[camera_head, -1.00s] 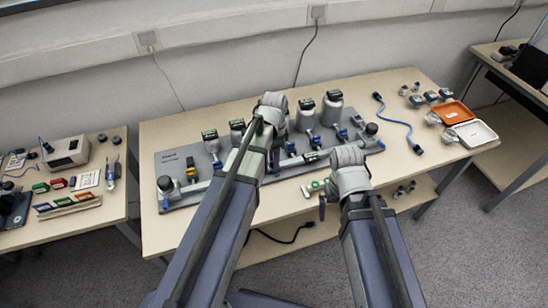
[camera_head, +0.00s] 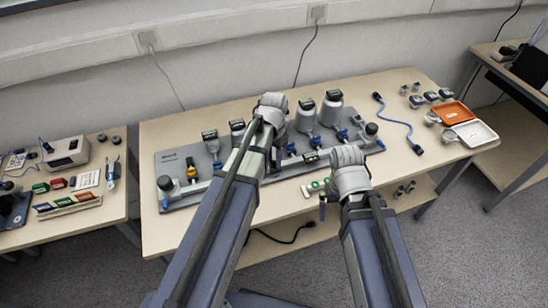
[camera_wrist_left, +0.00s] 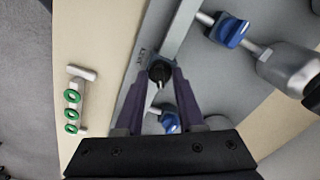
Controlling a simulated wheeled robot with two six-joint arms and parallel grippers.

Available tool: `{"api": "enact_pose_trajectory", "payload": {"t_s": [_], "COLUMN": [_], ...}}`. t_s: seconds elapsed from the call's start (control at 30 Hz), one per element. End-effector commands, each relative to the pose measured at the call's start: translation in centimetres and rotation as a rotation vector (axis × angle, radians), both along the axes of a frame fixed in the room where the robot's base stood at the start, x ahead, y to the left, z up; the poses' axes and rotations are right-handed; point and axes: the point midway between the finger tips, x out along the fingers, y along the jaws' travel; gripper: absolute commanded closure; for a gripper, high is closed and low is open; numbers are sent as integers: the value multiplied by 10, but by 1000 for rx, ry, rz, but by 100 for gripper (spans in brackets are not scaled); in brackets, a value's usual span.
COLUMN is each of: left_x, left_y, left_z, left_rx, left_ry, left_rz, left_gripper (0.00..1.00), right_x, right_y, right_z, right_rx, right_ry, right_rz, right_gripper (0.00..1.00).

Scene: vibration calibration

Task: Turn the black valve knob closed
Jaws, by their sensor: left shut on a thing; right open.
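The black valve knob (camera_wrist_left: 160,71) sits on the grey rig panel in the left wrist view. The purple fingers of my left gripper (camera_wrist_left: 164,75) are shut on it, one on each side. In the head view my left arm covers this knob and the left gripper. Blue valve handles show close by in the left wrist view, one (camera_wrist_left: 229,30) at upper right and one (camera_wrist_left: 170,122) below the knob. My right gripper (camera_head: 322,207) is mostly hidden under its wrist in the head view, with a bit of purple finger showing; it is open, near the table's front edge.
The grey panel (camera_head: 172,155) carries several bottles and gauges. A green-ringed fitting (camera_head: 315,187) lies in front of it, close to my right wrist. A blue cable (camera_head: 398,122), an orange tray (camera_head: 455,112) and a white tray (camera_head: 474,134) lie at the right.

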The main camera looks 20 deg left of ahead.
Motion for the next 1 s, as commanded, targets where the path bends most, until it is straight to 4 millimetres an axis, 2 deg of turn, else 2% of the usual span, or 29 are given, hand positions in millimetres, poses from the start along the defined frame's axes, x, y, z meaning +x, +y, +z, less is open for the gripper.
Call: {"api": "enact_pose_trajectory", "payload": {"t_s": [0.6,1.0], "left_x": [0,0], "left_y": [0,0], "left_z": [0,0], "left_rx": [0,0], "left_ry": [0,0], "left_rz": [584,904], "left_gripper": [100,100], "right_x": [0,0], "right_y": [0,0], "right_z": [0,0], "right_rx": [0,0], "right_ry": [0,0], "right_rz": [0,0], "right_gripper": [0,0]}}
